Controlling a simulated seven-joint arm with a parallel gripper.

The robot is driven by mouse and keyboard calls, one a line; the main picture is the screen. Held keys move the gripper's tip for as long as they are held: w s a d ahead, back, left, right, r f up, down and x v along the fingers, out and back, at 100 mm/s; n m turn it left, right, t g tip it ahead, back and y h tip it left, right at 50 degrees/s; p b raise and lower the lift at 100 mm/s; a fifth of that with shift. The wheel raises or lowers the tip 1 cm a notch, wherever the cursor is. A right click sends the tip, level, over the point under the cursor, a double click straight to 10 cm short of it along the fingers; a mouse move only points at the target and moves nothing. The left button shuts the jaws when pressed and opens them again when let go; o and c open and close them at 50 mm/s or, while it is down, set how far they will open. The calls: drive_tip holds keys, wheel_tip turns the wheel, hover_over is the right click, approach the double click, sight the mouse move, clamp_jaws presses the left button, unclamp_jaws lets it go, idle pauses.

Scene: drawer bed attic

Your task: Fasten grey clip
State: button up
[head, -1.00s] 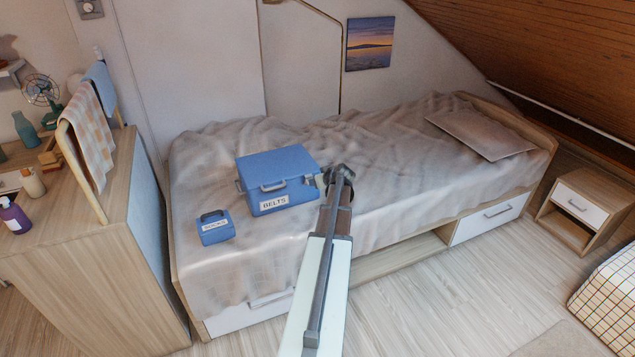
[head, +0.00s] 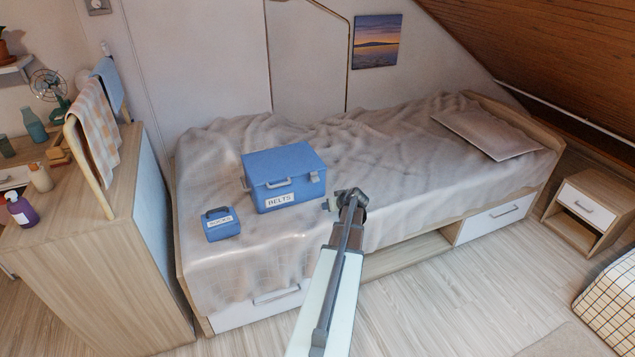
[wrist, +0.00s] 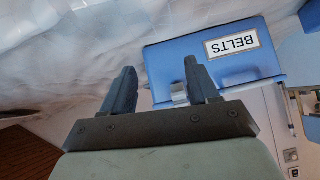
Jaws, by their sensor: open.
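A blue box labelled BELTS (head: 285,165) stands on the bed with its lid down. A grey clip (head: 314,176) sits at the right end of its front, near the lid edge; I cannot tell whether it is fastened. Another grey fitting (head: 245,184) shows at the left end. My gripper (head: 328,204) is open and empty, in front of the box's right corner and apart from it. In the wrist view my gripper (wrist: 160,68) points at the box (wrist: 212,65), which appears upside down, and the grey clip (wrist: 179,94) shows between the fingers, close to one of them.
A small blue labelled box (head: 221,226) is on the bed left of the big one. The bed (head: 400,170) has a rumpled grey cover with free room to the right. A wooden dresser (head: 95,260) stands at the left.

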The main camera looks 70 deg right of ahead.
drive_tip(key=a+f+m+t, duration=0.2)
drive_tip(key=a+f+m, duration=0.1)
drive_tip(key=f, duration=0.3)
drive_tip(key=t+h, duration=0.4)
drive_tip(key=h, duration=0.2)
approach(316, 180)
drive_tip(key=v, duration=0.4)
drive_tip(key=n, duration=0.4)
drive_tip(key=x, duration=1.3)
drive_tip(key=shift+w+d, duration=0.1)
drive_tip(key=shift+d, duration=0.05)
drive_tip(key=c, duration=1)
drive_tip(key=shift+c, duration=0.2)
